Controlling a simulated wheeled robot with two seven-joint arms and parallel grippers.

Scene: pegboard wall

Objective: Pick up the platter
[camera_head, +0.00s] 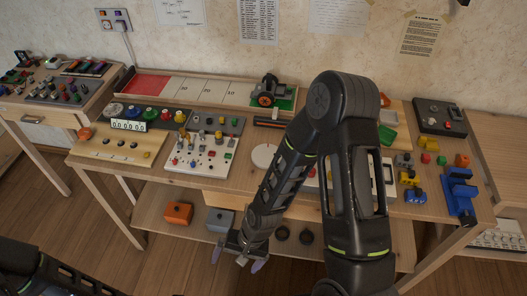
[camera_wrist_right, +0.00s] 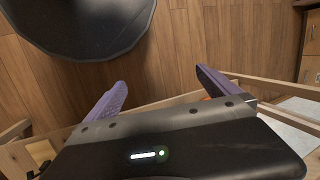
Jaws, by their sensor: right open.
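A white round disc (camera_head: 264,156), which looks like the platter, lies flat on the workbench top near the middle. My right arm covers its right side in the head view. My right gripper (camera_head: 238,261) is open and empty, low in front of the bench and well apart from the disc. The disc does not show in the right wrist view. My left gripper is out of view; only part of the left arm shows at the bottom left.
The workbench (camera_head: 184,186) is crowded with a switch panel (camera_head: 200,152), a knob board (camera_head: 118,146) and a blue vise (camera_head: 460,192). A lower shelf (camera_head: 160,222) holds an orange box (camera_head: 178,213) and a grey box (camera_head: 219,220). The floor in front is free.

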